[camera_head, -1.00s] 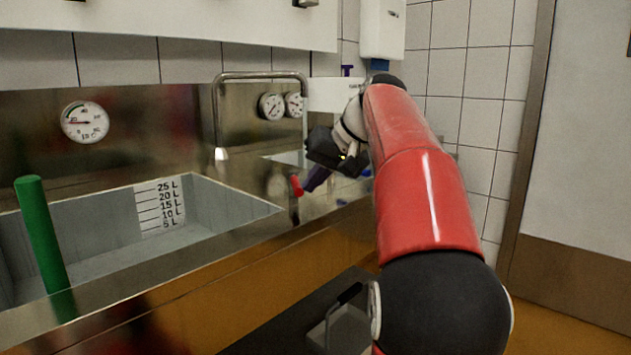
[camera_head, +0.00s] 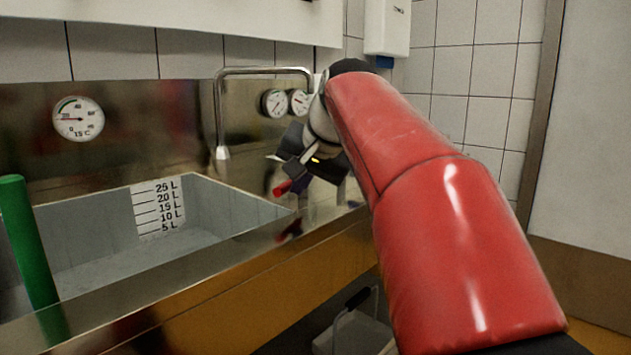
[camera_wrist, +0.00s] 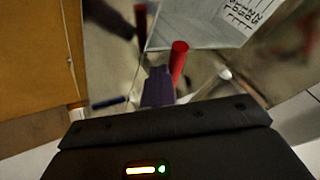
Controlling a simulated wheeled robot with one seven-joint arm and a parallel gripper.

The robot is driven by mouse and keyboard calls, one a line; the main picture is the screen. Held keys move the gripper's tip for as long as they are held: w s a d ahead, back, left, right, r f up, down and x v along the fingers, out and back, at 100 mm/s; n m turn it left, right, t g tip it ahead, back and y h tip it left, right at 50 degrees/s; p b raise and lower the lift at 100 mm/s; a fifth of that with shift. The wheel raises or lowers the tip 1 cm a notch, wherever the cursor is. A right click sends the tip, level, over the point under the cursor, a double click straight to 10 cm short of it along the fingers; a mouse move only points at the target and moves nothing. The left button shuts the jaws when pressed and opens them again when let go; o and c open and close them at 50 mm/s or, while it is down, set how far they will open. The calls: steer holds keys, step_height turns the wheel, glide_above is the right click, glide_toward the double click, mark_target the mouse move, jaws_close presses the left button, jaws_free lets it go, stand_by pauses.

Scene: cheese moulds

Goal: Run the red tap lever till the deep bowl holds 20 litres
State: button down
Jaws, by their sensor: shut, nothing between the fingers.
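The red tap lever (camera_head: 282,188) stands at the right end of the bowl, its red end pointing left and slightly down; it also shows in the wrist view (camera_wrist: 179,58). My gripper (camera_head: 297,178) is shut and empty beside the lever, on its right in the head view. Its dark purple fingers (camera_wrist: 158,88) lie just left of the lever in the wrist view; whether they touch it I cannot tell. The deep bowl (camera_head: 95,262) is a grey basin with a litre scale (camera_head: 158,208) on its back wall. The steel spout (camera_head: 222,152) hangs over it. I see no clear stream, and the water level is unclear.
A green rod (camera_head: 30,240) stands at the bowl's left. A round thermometer dial (camera_head: 78,118) and two small gauges (camera_head: 275,103) sit on the steel back panel. A pale bucket with a dark handle (camera_head: 358,298) is low down, below the counter front.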

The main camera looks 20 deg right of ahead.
steer(key=shift+w+a+p, duration=0.35)
steer(key=shift+a, duration=0.5)
